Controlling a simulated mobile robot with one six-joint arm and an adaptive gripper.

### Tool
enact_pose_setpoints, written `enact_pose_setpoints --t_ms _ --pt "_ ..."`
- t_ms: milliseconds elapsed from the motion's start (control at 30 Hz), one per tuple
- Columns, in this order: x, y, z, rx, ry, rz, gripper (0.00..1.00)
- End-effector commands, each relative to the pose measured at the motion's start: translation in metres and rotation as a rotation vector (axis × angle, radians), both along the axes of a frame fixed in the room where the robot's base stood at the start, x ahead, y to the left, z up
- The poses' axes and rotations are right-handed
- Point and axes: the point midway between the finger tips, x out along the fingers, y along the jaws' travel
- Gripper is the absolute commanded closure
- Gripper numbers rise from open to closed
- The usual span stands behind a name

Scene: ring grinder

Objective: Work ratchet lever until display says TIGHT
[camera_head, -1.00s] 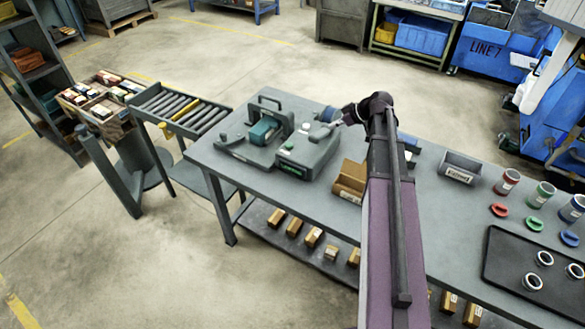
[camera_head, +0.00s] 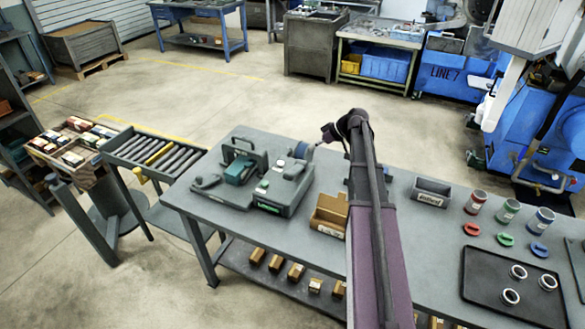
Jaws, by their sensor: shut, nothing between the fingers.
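The grey ring grinder (camera_head: 283,192) sits on the left part of the workbench. Its front carries a small green-lit display (camera_head: 268,207); its text is too small to read. A green button (camera_head: 264,184) is on top, and a teal block (camera_head: 240,171) stands beside it under a dark handle frame. A blue-grey round part (camera_head: 299,150) is at the grinder's back right. I cannot make out the ratchet lever clearly.
A cardboard bin (camera_head: 329,215) stands right of the grinder, near my arm. A grey bin (camera_head: 431,191), coloured cups and clips, and a black tray (camera_head: 480,290) with rings are farther right. A roller conveyor (camera_head: 155,153) adjoins the left side.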

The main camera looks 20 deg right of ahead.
Motion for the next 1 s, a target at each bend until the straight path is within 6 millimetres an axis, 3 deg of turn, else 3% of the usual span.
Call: enact_pose_setpoints --t_ms 467,1000 --pt "0.002 0.004 -0.006 -0.001 -0.001 0.0 1.0" --pt "0.021 0.037 -0.045 -0.001 -0.001 0.0 1.0"
